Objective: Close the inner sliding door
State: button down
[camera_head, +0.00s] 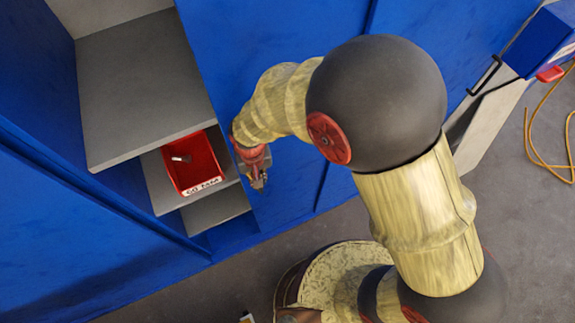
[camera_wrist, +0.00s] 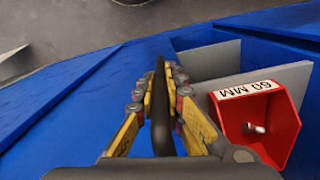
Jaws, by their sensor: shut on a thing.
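A blue door panel (camera_head: 270,35) of the tall blue cabinet stands just right of an opening that shows grey shelves. I take it for the inner sliding door. The opening is uncovered. My gripper (camera_head: 258,180) is at the panel's edge beside the opening. In the wrist view my gripper (camera_wrist: 163,88) is shut on a long black bar handle (camera_wrist: 159,115), which runs between the yellow fingers. In the head view my gripper and arm hide the handle and part of the panel.
Another blue panel (camera_head: 70,215) lies at left. An orange cable (camera_head: 535,140) lies on the floor at right.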

jog(key=s+a, duration=0.5)
jog(key=a, duration=0.5)
jog(key=s+a+b, duration=0.1)
jog(key=s+a, duration=0.5)
jog(key=a, duration=0.5)
jog(key=s+a+b, duration=0.1)
jog(key=s+a, duration=0.4)
jog(key=a, duration=0.5)
jog(key=shift+s+a+r, duration=0.15)
jog(key=shift+s, duration=0.1)
jog(key=c, duration=2.1)
grip_release()
jog(key=shift+a, duration=0.1)
jog(key=shift+c, duration=0.2)
jog(key=shift+o, duration=1.2)
jog(key=shift+s+a, duration=0.1)
jog(key=shift+a, duration=0.05)
jog(key=shift+o, duration=0.3)
jog(key=shift+d, duration=0.2)
notch_tip(320, 180, up, 12)
